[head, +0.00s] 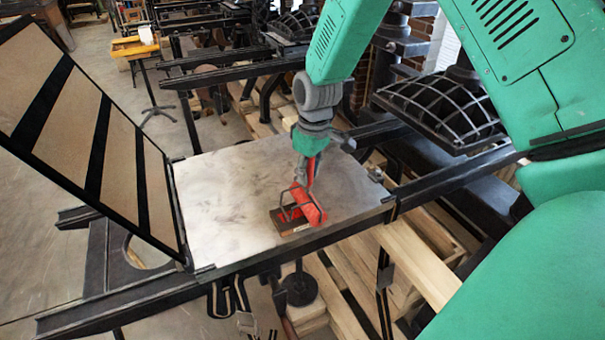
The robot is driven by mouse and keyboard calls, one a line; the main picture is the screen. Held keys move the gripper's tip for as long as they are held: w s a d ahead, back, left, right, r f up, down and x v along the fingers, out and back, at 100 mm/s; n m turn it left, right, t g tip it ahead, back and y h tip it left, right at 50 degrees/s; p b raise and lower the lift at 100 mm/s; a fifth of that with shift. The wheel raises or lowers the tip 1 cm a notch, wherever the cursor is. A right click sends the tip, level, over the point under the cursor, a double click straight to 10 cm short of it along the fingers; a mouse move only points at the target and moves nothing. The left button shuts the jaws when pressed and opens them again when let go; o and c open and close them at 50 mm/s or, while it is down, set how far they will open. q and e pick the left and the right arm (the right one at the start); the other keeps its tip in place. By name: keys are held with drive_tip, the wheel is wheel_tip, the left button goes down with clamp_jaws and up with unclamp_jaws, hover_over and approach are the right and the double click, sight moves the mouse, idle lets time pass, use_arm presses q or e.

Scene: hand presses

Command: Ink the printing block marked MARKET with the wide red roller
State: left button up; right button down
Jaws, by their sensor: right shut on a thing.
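The red roller (310,208) lies over a small dark block (296,228) on the press's pale metal bed (225,215). Red shows on the block's top beside the roller; its lettering is too small to read. My right gripper (307,180) points down from above and is shut on the roller, at its upper end. The roller and its wire frame hide part of the block. The roller appears to touch the block, but I cannot tell for sure. My left gripper is not in view.
A hinged frame (92,135) with tan panels stands raised at the bed's left edge. Black rails (455,178) run along the bed's near side and beyond. Other presses (440,105) stand behind. The bed's left part is bare.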

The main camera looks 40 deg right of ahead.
drive_tip(key=w+a, duration=0.1)
drive_tip(key=a, duration=0.6)
drive_tip(key=shift+w+a, duration=0.3)
drive_tip(key=shift+w, duration=0.1)
idle(1.3)
drive_tip(key=shift+d+r, duration=0.1)
drive_tip(key=shift+r, duration=2.4)
